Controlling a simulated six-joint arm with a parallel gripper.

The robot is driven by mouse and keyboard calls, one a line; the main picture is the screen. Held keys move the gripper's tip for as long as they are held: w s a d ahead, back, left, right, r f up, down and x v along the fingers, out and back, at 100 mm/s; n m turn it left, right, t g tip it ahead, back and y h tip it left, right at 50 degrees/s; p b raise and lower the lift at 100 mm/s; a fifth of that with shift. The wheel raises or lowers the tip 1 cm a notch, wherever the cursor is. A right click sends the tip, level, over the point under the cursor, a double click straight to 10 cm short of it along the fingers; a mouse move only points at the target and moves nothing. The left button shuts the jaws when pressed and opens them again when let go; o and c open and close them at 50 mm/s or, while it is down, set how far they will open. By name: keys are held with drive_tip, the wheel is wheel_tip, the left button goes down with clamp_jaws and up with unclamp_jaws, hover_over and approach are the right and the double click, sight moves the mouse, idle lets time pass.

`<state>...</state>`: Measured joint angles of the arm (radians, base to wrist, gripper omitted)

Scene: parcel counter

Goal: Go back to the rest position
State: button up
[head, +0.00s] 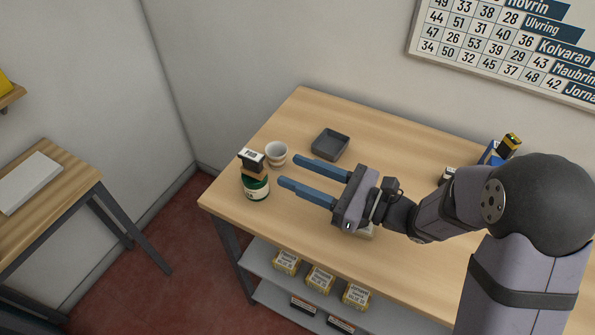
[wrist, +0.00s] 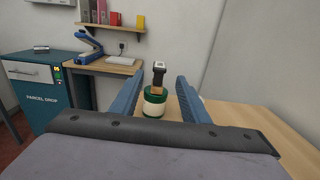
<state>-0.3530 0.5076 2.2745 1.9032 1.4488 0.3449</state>
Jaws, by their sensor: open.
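My gripper (head: 299,177) is open and empty above the wooden counter (head: 375,133), its two blue fingers pointing left. Ahead of the fingertips, and apart from them, stands a green jar with a pale label (head: 257,188). A stamp with a black top and brown body (head: 251,160) rests on top of the jar. In the wrist view the jar (wrist: 154,101) and the stamp (wrist: 159,75) show between the two fingers, beyond them.
A white cup (head: 276,153) and a dark square tray (head: 330,144) stand behind the fingers. A blue item with a yellow-and-black thing (head: 508,146) is at the back right, partly hidden by my arm. Several boxes (head: 320,279) sit on the shelf below. A side desk (head: 50,190) is left.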

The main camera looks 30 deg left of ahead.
drive_tip(key=s+d+f+n+g+h, duration=0.1)
drive_tip(key=s+d+f+n+h, duration=0.1)
drive_tip(key=s+d+n+h, duration=0.1)
drive_tip(key=s+d+f+n+g+h+p, duration=0.1)
drive_tip(key=s+d+f+n+h, duration=0.1)
drive_tip(key=d, duration=0.4)
drive_tip(key=s+d+f+n+g+h+p, duration=0.1)
drive_tip(key=s+d+f+n+g+h, duration=0.1)
drive_tip(key=s+d+n+h, duration=0.2)
drive_tip(key=shift+s+d+f+n, duration=0.1)
drive_tip(key=shift+s+d+n, duration=0.15)
drive_tip(key=shift+n, duration=0.35)
drive_tip(key=d+n+h, duration=0.1)
drive_tip(key=d, duration=0.2)
drive_tip(key=d+f+n+t+h+p, duration=0.1)
drive_tip(key=d+h, duration=0.1)
drive_tip(key=d, duration=0.2)
drive_tip(key=w+d+f+n+h, duration=0.1)
drive_tip(key=d, duration=0.2)
drive_tip(key=shift+d+n+t+h, duration=0.2)
drive_tip(key=shift+n+t+h, duration=0.2)
drive_tip(key=d+n+h, duration=0.1)
drive_tip(key=d, duration=0.3)
drive_tip(key=d+n+t+h+p, duration=0.1)
drive_tip(key=d, duration=0.3)
drive_tip(key=w+d+n+t+h, duration=0.1)
drive_tip(key=d+n+h, duration=0.1)
drive_tip(key=d, duration=0.2)
drive_tip(key=shift+d+f, duration=0.1)
